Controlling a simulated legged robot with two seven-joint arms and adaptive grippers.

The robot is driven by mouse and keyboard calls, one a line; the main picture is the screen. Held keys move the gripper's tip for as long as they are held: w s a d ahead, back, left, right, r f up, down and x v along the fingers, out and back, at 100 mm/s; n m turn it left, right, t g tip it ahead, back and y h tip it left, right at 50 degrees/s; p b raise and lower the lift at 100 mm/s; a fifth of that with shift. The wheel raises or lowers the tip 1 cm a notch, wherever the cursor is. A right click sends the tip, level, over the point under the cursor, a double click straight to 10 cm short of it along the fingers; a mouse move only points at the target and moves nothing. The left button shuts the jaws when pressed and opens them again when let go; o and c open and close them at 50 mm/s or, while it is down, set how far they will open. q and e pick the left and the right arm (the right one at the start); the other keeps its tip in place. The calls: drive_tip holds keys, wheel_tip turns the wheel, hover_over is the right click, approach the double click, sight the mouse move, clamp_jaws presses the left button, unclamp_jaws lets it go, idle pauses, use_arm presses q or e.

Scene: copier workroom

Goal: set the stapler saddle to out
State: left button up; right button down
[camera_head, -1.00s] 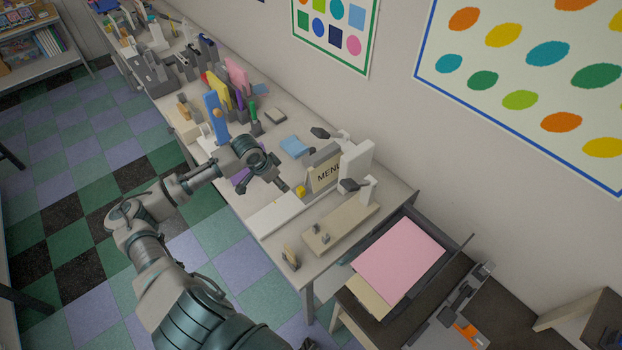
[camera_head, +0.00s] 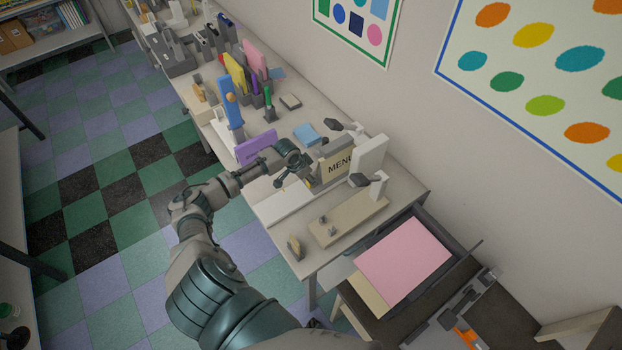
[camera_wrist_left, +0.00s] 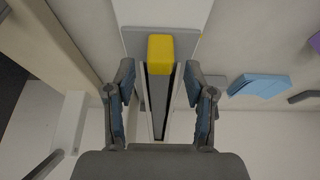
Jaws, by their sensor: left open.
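A yellow block (camera_wrist_left: 160,50) sits at the end of a narrow grey channel (camera_wrist_left: 158,110) in the left wrist view. I cannot tell for sure which part is the stapler saddle. My left gripper (camera_wrist_left: 160,82) is open, with one finger on each side of the channel, apparently touching neither the channel nor the block. In the head view my left gripper (camera_head: 297,175) is above the white plate (camera_head: 280,207), close to the MENU sign (camera_head: 339,165). It hides most of the channel there. My right gripper is not in view.
A beige board (camera_head: 347,226) with small grey knobs lies near the table's front end. A white upright (camera_head: 370,156) stands behind the MENU sign. A pink sheet (camera_head: 403,262) lies beyond the table's end.

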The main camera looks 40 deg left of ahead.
use_arm(q)
drive_tip(key=shift+x, duration=1)
drive_tip(key=shift+w+a+f, duration=0.1)
drive_tip(key=shift+f, duration=0.2)
clamp_jaws()
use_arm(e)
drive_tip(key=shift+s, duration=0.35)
